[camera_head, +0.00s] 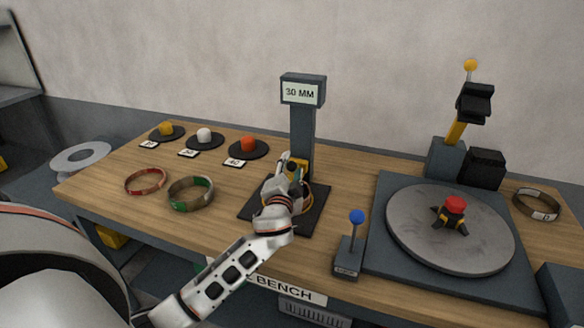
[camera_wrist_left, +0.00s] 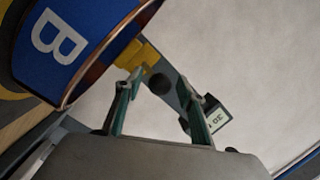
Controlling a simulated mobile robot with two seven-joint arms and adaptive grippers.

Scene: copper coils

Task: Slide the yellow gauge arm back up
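The gauge stand (camera_head: 302,130) has a display reading 30 MM and stands on a dark base plate (camera_head: 318,210). Its yellow gauge arm (camera_head: 298,166) is low on the column, partly hidden behind my left gripper (camera_head: 285,168). In the left wrist view the yellow arm (camera_wrist_left: 140,58) lies just beyond the fingertips. My left gripper (camera_wrist_left: 159,82) is open there, with a dark round knob (camera_wrist_left: 160,84) showing between its fingers; contact cannot be told. A coil with a blue band marked B (camera_wrist_left: 65,42) is close beside the left finger. My right gripper is not in view.
A red-banded coil (camera_head: 146,181) and a green-banded coil (camera_head: 190,193) lie left of the gauge. A blue-knobbed lever (camera_head: 357,217) stands in front right. A round turntable (camera_head: 410,232) and a yellow-armed device (camera_head: 456,132) occupy the right. The wall is behind.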

